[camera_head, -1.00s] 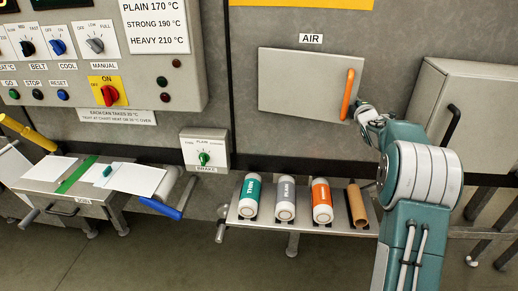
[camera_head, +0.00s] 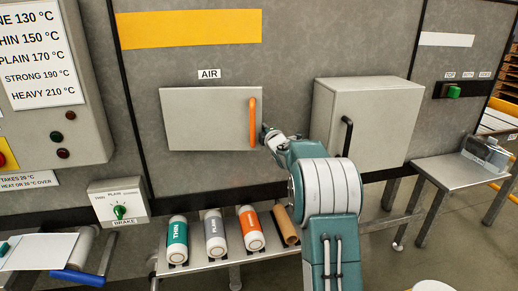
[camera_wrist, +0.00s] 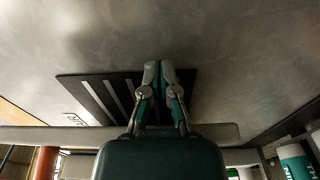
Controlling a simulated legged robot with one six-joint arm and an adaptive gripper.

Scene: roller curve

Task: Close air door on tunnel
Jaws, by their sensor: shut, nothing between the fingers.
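The air door (camera_head: 205,118) is a flat grey panel on the tunnel wall under the AIR label (camera_head: 209,74). Its upright orange handle (camera_head: 252,124) is on the right edge. My gripper (camera_head: 267,133) is just right of the handle; contact cannot be told. In the wrist view my gripper (camera_wrist: 159,72) is shut and empty, its tips in front of a dark slotted grille (camera_wrist: 108,95) on the wall. A pale bar (camera_wrist: 60,136), seemingly the door's edge, crosses below the tips, with the orange handle (camera_wrist: 44,162) at lower left. The door seems to stand off the wall.
A grey box cabinet (camera_head: 368,120) with a black handle juts out right of my gripper. Below, a shelf (camera_head: 200,262) holds several rolls. A brake box (camera_head: 118,203) is at left. A side table (camera_head: 455,172) stands at right.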

